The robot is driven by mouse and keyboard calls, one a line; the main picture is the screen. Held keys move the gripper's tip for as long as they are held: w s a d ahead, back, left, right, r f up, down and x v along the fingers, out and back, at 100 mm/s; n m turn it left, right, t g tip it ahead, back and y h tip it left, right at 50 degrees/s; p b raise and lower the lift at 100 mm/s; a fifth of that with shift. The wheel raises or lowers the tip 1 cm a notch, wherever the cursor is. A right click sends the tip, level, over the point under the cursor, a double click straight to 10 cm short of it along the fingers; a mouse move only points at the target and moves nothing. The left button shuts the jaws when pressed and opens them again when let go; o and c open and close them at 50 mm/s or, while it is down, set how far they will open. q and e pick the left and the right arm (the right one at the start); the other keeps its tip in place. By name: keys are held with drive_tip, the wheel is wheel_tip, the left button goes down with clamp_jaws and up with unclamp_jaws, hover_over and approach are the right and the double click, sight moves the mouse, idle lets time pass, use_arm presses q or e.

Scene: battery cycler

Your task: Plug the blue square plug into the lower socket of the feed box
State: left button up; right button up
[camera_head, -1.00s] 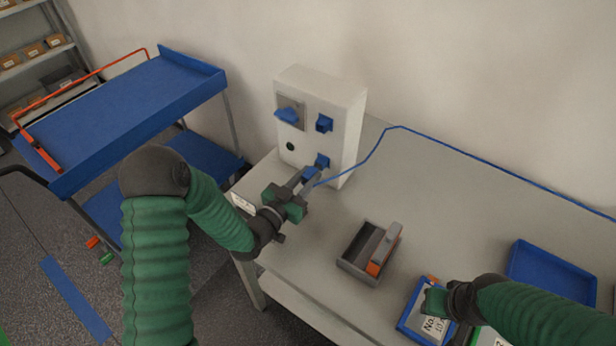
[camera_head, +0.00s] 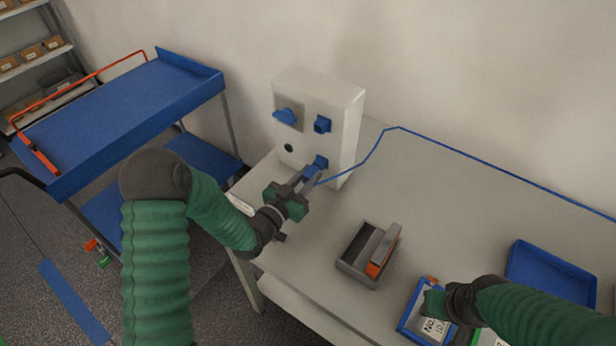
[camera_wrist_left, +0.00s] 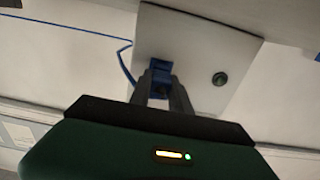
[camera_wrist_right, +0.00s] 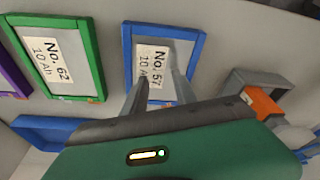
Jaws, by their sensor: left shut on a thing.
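The white feed box (camera_head: 345,112) stands on the bench against the wall. Its lower socket (camera_head: 321,162) is blue, low on the front face. My left gripper (camera_head: 309,178) is shut on the blue square plug (camera_head: 312,173), right in front of that socket. In the left wrist view the plug (camera_wrist_left: 158,86) sits between the fingers, in line with and against the blue socket (camera_wrist_left: 161,66); how deep it is seated I cannot tell. A blue cable (camera_head: 371,155) runs from it. My right gripper (camera_wrist_right: 158,80) is open above a blue-framed block labelled No. 51 (camera_wrist_right: 190,40).
The box also carries a blue upper socket (camera_head: 322,124), a blue knob (camera_head: 286,115) and a round dark-green lamp or button (camera_head: 288,148). A grey holder (camera_head: 352,262), a blue tray (camera_head: 550,275) and a green-framed block (camera_wrist_right: 65,60) are on the bench. A blue cart (camera_head: 120,115) stands left.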

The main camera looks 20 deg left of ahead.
use_arm(q)
drive_tip(key=shift+w+d, duration=0.1)
drive_tip(key=shift+w, duration=0.1)
use_arm(e)
drive_tip(key=shift+f, duration=0.1)
use_arm(q)
drive_tip(key=o, duration=1.1)
drive_tip(key=shift+c, duration=0.2)
drive_tip(key=r+p, duration=0.1)
drive_tip(key=r, duration=0.1)
drive_tip(key=r+p, duration=0.1)
drive_tip(key=shift+s+r+p, duration=0.35)
drive_tip(key=shift+r, duration=0.05)
use_arm(e)
drive_tip(key=v, duration=0.2)
drive_tip(key=shift+w+r, duration=0.25)
drive_tip(key=shift+r, duration=0.2)
drive_tip(key=shift+s+f+b, duration=0.1)
drive_tip(key=shift+f+b, duration=0.3)
use_arm(q)
drive_tip(key=s+d+r+p, duration=0.1)
drive_tip(key=s+d+p, duration=0.2)
drive_tip(key=s+p, duration=0.5)
drive_tip(key=shift+s+d, duration=0.35)
drive_tip(key=shift+s, duration=3.05)
use_arm(e)
drive_tip(key=w+v, duration=0.1)
drive_tip(key=v, duration=0.7)
drive_tip(key=shift+w+r, duration=0.3)
drive_tip(key=shift+w, duration=0.1)
